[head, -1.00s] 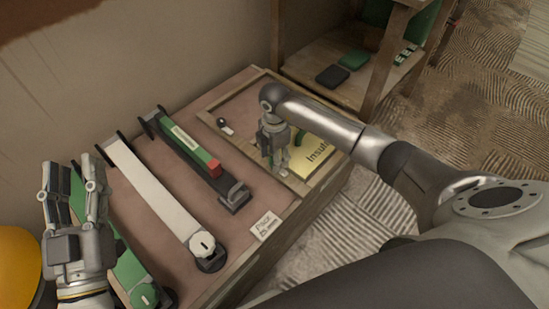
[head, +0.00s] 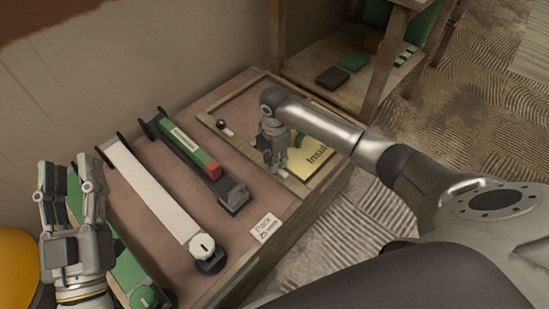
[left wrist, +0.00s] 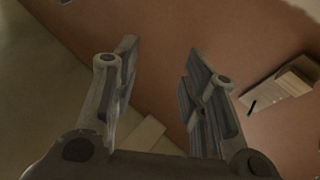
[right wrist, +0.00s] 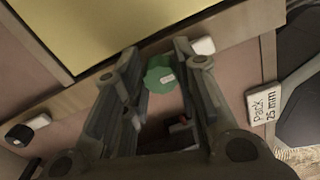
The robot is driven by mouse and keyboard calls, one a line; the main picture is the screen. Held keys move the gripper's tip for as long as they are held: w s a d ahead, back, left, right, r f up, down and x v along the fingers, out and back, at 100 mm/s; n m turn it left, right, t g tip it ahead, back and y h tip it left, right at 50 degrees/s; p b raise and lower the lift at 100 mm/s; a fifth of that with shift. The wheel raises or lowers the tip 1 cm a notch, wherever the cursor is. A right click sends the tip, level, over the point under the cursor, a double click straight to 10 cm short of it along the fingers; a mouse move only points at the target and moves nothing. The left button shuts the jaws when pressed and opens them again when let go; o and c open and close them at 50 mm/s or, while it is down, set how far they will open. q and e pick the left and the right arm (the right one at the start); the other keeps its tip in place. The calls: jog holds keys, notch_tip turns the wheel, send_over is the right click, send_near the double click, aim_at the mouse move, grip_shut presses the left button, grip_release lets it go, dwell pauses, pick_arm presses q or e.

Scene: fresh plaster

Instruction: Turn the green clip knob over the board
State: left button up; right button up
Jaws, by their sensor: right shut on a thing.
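My right gripper (head: 279,167) is low at the front edge of the framed yellow board (head: 322,162). In the right wrist view (right wrist: 155,62) its fingers are shut on the green clip knob (right wrist: 160,77), which carries a small white mark. The knob sits by the wooden frame, just off the yellow board (right wrist: 110,25). A white tab (right wrist: 203,46) shows beside the right finger. My left gripper (head: 68,166) is open and empty above the left end of the bench; its fingers are apart in the left wrist view (left wrist: 160,65).
A black-knobbed clip (head: 222,125) is at the frame's far-left corner. Left of it are a dark bar with green and red parts (head: 187,150), a long white bar (head: 150,193) and a green bar (head: 130,270). A "Pack 25 mm" label (head: 265,228) is at the front. A shelf (head: 310,90) stands behind.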

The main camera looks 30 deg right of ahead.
jog(key=n+p, duration=0.2)
jog(key=n, duration=0.2)
jog(key=shift+w+r, duration=0.1)
jog(key=shift+r, duration=0.05)
jog(key=n+p, duration=0.1)
jog(key=n, duration=0.8)
jog(key=shift+w+a+p, duration=0.1)
jog(key=shift+a+p, duration=0.05)
jog(key=shift+p, duration=0.25)
jog(key=shift+n, duration=0.9)
pick_arm(q)
jog(key=s+a+f+g+y, duration=0.1)
jog(key=f+g+y, duration=0.1)
jog(key=f+g, duration=0.3)
jog(key=s+a+f+g+y, duration=0.1)
jog(key=f+g, duration=0.4)
jog(key=f, duration=0.7)
jog(key=shift+s+a+n+y, duration=0.3)
jog(key=shift+a+y, duration=0.1)
jog(key=shift+a, duration=0.15)
pick_arm(e)
jog(key=shift+n, duration=1.5)
pick_arm(q)
jog(key=shift+g, duration=0.3)
pick_arm(e)
jog(key=o, duration=1)
